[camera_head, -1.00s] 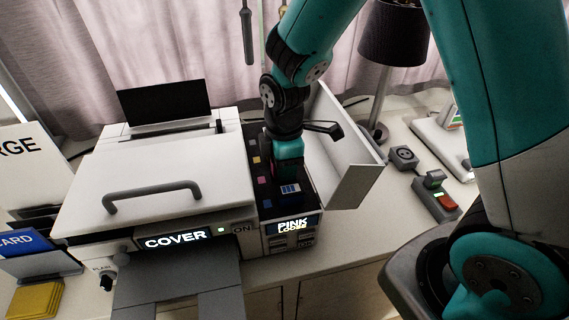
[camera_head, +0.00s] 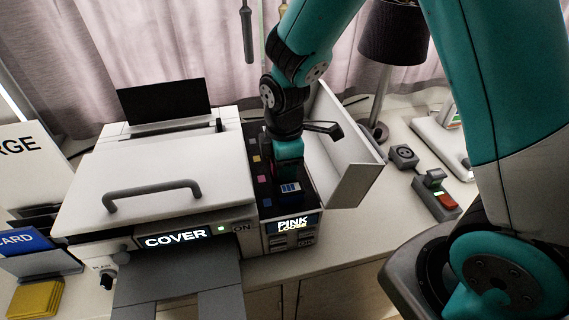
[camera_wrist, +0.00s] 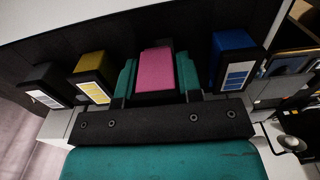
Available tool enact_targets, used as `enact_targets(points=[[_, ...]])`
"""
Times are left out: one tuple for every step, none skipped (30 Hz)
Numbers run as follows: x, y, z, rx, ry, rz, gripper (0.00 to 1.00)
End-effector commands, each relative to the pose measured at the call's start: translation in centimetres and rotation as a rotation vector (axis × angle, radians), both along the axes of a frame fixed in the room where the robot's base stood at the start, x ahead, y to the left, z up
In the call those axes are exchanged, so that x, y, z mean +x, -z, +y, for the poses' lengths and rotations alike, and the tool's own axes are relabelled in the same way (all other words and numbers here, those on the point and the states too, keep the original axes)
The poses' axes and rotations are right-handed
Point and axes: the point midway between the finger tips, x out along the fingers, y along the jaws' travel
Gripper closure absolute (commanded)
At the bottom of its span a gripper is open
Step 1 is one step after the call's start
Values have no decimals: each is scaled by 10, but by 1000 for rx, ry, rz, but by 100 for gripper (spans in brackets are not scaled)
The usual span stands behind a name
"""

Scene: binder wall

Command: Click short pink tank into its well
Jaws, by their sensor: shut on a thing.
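The short pink tank (camera_wrist: 156,70) sits between the two teal fingers of my gripper (camera_wrist: 158,78) in the wrist view, and the fingers are shut on it. In the head view my gripper (camera_head: 289,160) is down in the open ink bay of the printer, and it hides the pink tank there. The ink bay (camera_head: 262,200) has colour marks along its left edge. Whether the tank is fully seated cannot be told.
A blue tank (camera_wrist: 232,58) stands right of the pink one, with yellow (camera_wrist: 92,72) and black (camera_wrist: 46,84) tanks to the left. The bay's open white lid (camera_head: 352,178) stands close right of my gripper. The printer display (camera_head: 175,238) reads COVER.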

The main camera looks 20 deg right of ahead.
Motion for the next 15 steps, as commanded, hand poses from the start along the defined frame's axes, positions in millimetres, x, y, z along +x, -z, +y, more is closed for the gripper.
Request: enact_targets(points=[[0, 0, 0, 0, 0, 0, 91], [0, 0, 0, 0, 0, 0, 91], [0, 0, 0, 0, 0, 0, 91], [0, 0, 0, 0, 0, 0, 91], [0, 1, 0, 0, 0, 0, 91], [0, 1, 0, 0, 0, 0, 91], [0, 1, 0, 0, 0, 0, 91], [0, 2, 0, 0, 0, 0, 91], [0, 2, 0, 0, 0, 0, 91], [0, 3, 0, 0, 0, 0, 91], [0, 3, 0, 0, 0, 0, 91], [0, 4, 0, 0, 0, 0, 91], [0, 4, 0, 0, 0, 0, 91], [0, 4, 0, 0, 0, 0, 91], [0, 5, 0, 0, 0, 0, 91]])
